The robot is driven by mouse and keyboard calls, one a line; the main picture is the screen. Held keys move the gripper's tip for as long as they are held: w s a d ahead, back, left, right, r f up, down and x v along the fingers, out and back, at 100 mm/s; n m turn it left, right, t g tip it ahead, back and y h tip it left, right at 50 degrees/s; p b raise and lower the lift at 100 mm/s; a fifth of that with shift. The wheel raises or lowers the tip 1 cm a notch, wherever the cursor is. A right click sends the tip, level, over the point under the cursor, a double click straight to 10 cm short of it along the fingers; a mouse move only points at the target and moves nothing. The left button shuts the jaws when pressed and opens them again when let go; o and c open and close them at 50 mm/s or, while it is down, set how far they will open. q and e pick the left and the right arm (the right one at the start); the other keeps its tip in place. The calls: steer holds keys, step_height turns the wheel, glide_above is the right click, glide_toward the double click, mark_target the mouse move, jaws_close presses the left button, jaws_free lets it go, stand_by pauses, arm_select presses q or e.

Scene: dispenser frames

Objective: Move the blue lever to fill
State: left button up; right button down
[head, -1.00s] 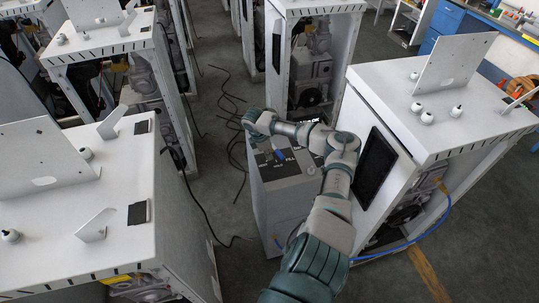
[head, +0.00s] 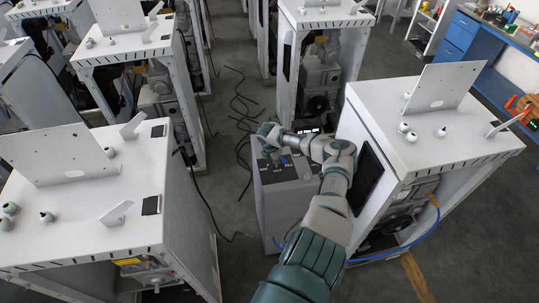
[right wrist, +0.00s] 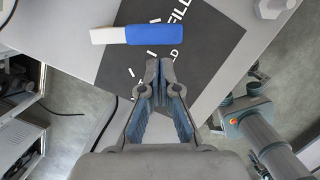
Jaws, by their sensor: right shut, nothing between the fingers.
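The blue lever (right wrist: 190,34) shows in the right wrist view as a blue handle with a white end toward the left. It lies across a dark label panel (right wrist: 125,75) with the word FILL at the upper right and partly covered lettering below. My right gripper (right wrist: 161,64) is shut and empty, its fingertips pointing at the lever and just below it in the picture; I cannot tell whether they touch. In the head view my right gripper (head: 268,143) is over the left part of the grey dispenser top, and the lever is small there. My left gripper is not in view.
The grey dispenser box (head: 282,212) stands against a white cabinet (head: 405,125) on its right. Black cables (head: 243,125) lie on the floor behind the dispenser. A blue hose curves at the right cabinet's foot.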

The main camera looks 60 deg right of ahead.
mark_target(282, 159)
steer(key=shift+s+d+n+p, duration=0.3)
steer(key=shift+s+n+p, duration=0.15)
steer(key=shift+n+p, duration=0.15)
steer(key=shift+s+d+f+p, duration=0.1)
steer(key=shift+d+f+p, duration=0.2)
steer(key=shift+d, duration=0.45)
steer(key=shift+d+f, duration=0.25)
steer(key=shift+d, duration=0.15)
steer(key=shift+a+r, duration=0.25)
steer(key=shift+a, duration=0.1)
steer(key=shift+s, duration=0.1)
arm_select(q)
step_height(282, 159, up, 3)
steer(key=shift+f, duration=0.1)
arm_select(e)
steer(key=shift+f, duration=0.1)
